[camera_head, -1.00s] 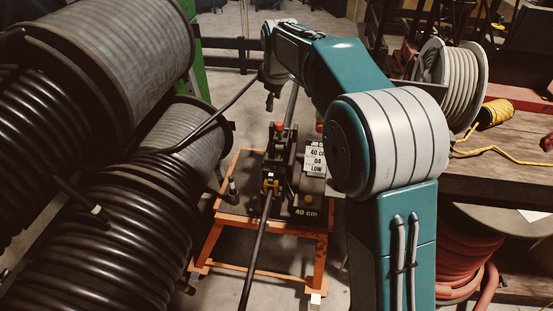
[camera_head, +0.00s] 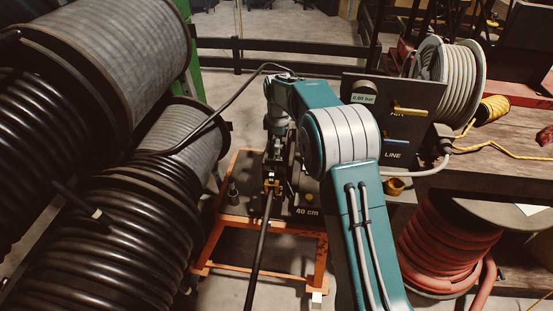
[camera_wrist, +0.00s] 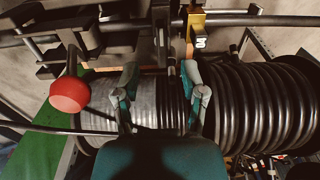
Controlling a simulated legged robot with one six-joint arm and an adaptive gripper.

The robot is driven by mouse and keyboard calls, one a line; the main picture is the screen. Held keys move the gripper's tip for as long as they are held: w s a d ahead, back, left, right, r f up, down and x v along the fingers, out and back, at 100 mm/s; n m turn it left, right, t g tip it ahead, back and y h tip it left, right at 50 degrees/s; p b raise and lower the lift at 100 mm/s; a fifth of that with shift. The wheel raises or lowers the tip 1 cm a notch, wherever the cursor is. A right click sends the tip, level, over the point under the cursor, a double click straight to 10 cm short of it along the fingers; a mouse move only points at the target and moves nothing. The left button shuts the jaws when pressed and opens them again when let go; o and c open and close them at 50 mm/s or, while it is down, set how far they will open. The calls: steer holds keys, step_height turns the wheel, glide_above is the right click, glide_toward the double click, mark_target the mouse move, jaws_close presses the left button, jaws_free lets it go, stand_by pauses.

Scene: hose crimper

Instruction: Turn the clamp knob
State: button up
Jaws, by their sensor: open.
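The hose crimper (camera_head: 285,196) stands on an orange stand, with a black hose (camera_head: 262,235) leading from its brass-coloured front fitting (camera_head: 271,186) towards me. My gripper (camera_head: 276,143) points down over the top of the crimper and hides much of it. In the wrist view my gripper (camera_wrist: 159,70) is open, its two fingers apart with nothing held between them. A red ball knob (camera_wrist: 69,93) on a dark rod is left of the fingers. A brass-coloured piece (camera_wrist: 196,28) is above the right finger. I cannot tell which part is the clamp knob.
Large black hose reels (camera_head: 100,220) fill the left. A dark panel (camera_head: 398,118) with a gauge and yellow handle stands right of my arm. A workbench (camera_head: 500,165) and a red hose reel (camera_head: 450,245) are further right.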

mark_target(276, 160)
steer(key=f, duration=0.5)
steer(key=shift+a+f, duration=0.35)
steer(key=shift+a, duration=0.05)
steer(key=shift+a+f, duration=0.2)
steer(key=shift+f, duration=0.2)
steer(key=shift+d, duration=0.4)
steer(key=shift+c, duration=0.9)
steer(key=c, duration=0.5)
jaws_close()
